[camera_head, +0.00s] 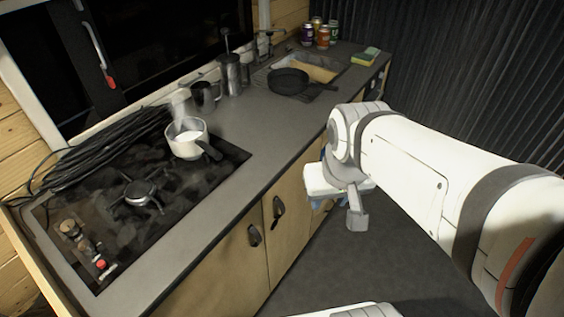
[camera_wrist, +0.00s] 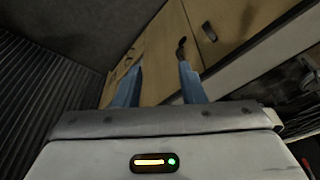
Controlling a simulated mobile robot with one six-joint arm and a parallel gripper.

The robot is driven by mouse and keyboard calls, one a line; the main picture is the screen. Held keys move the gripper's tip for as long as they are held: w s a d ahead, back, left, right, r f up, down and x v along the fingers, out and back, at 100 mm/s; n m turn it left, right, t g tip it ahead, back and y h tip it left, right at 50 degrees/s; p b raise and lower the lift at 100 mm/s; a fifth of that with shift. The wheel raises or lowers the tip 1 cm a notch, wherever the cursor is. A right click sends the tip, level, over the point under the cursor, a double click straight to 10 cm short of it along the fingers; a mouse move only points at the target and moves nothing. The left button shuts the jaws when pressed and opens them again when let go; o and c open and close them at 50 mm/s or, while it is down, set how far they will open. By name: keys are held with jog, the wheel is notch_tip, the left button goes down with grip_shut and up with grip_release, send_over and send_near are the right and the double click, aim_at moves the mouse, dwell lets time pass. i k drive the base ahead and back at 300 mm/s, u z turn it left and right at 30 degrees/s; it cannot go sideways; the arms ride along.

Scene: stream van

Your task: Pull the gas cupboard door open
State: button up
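Pale wooden cupboard doors run below the counter in the head view. One door (camera_head: 228,268) has a dark handle (camera_head: 254,236), and the neighbouring door (camera_head: 290,212) has another dark handle (camera_head: 278,207). Which door is the gas cupboard I cannot tell. Both doors look closed. My gripper (camera_wrist: 160,75) shows two blue fingers spread apart with nothing between them. In the wrist view, a dark handle (camera_wrist: 181,48) on the wooden front appears just beyond the right finger's tip, apparently not gripped. In the head view, my arm largely hides the fingers beside the cupboard fronts.
The counter (camera_head: 225,130) holds a hob with a steaming white pan (camera_head: 187,141), a coil of black cable (camera_head: 105,150), metal pots and a sink with a dark frying pan (camera_head: 289,82). Dark floor (camera_head: 345,265) lies open before the cupboards. A corrugated wall (camera_head: 470,70) stands at right.

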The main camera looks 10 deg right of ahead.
aim_at(287, 214)
jog(key=u, duration=1.55)
jog(key=k, duration=0.7)
jog(key=z, duration=1.65)
jog(key=i, duration=1)
